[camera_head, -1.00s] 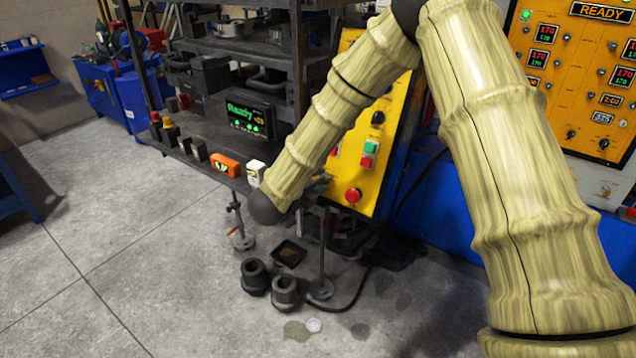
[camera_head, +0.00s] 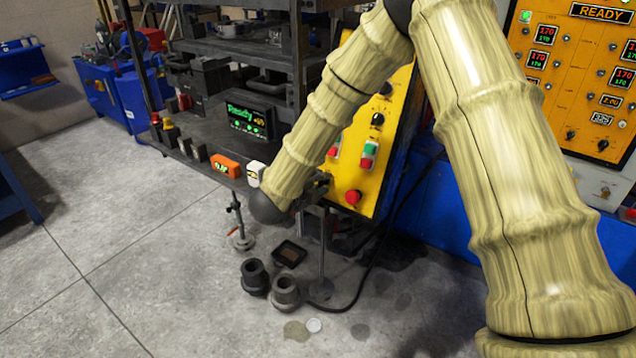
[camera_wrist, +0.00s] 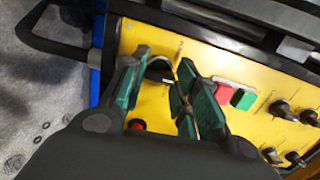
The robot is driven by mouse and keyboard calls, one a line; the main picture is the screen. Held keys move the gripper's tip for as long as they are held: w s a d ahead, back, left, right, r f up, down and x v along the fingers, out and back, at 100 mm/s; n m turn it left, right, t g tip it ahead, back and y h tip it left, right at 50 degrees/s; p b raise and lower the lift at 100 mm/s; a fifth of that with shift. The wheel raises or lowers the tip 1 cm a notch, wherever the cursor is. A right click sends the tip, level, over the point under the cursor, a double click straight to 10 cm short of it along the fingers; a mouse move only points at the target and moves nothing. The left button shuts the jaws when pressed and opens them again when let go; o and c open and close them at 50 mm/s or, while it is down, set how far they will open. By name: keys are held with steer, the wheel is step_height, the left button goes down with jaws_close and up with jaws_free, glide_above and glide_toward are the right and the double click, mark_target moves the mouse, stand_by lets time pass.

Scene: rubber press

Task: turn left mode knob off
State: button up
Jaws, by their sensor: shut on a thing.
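In the wrist view, the two green-padded fingers of my gripper (camera_wrist: 164,66) stand on either side of a black knob (camera_wrist: 159,73) on the yellow panel (camera_wrist: 254,75). My gripper is shut on this knob. The fingers and wrist cover part of it, so its pointer angle cannot be read. In the head view, the yellow panel (camera_head: 385,175) stands on the press's right side. My forearm hides most of my gripper and the held knob there.
A red button (camera_wrist: 222,92) and green button (camera_wrist: 243,99) lie right of my fingers, with several black knobs beyond. A round red button (camera_wrist: 137,126) shows near the left finger.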

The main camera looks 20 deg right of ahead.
steer(key=o, duration=1)
steer(key=shift+a, duration=0.1)
steer(key=v, duration=1.1)
steer(key=shift+s+a+r, duration=0.15)
steer(key=shift+s+a, duration=0.1)
steer(key=shift+a, duration=0.05)
